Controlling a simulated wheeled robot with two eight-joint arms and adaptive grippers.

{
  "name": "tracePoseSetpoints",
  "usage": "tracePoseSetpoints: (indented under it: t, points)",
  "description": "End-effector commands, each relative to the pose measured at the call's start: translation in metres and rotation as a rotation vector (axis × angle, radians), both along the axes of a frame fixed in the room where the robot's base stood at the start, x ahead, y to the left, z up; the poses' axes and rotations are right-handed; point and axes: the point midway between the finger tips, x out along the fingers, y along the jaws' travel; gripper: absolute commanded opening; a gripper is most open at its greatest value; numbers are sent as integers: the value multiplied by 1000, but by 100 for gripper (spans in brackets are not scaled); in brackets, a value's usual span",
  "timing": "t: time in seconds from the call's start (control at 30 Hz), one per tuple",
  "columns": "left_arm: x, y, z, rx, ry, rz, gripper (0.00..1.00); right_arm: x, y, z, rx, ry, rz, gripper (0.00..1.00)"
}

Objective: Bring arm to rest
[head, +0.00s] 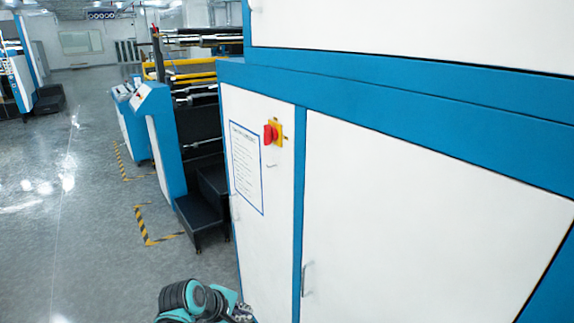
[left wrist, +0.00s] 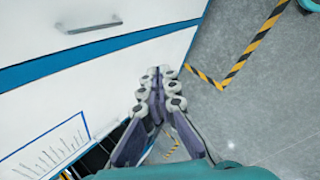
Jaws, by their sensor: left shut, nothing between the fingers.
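My left gripper (head: 242,312) shows at the bottom edge of the head view, beside the lower part of the white and blue cabinet. My teal and black arm is partly cut off by the frame there. In the left wrist view the left gripper (left wrist: 161,73) has its two fingers together, with nothing between them. It points along the cabinet's side, with floor to its right. Whether it touches the cabinet, I cannot tell. My right gripper is in neither view.
A large white cabinet (head: 420,220) with blue trim fills the right. It carries a red rotary switch (head: 270,135) and a notice sheet (head: 246,165). Black steps (head: 195,215) and roller machinery stand beyond. Grey floor (head: 70,230) with yellow-black tape (head: 146,232) is clear on the left.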

Motion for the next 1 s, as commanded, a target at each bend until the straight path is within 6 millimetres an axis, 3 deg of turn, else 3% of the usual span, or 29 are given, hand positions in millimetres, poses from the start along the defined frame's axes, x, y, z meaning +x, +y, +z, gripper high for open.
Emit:
tracePoseSetpoints:
  t: [0.03,0.2,0.4,0.57,0.8,0.9,1.0]
  points:
    - [-21,7,5,97,-44,-86,0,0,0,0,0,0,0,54]
    - [-79,35,12,453,-174,-415,0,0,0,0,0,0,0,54]
    - [-127,60,7,779,-250,-729,0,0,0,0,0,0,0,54]
    - [-142,69,3,899,-267,-853,0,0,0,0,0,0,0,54]
    - [-144,71,3,920,-270,-875,0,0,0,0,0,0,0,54]
    - [-144,71,3,920,-270,-874,0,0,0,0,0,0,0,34]
    - [-144,71,3,919,-271,-873,0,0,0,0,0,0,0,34]
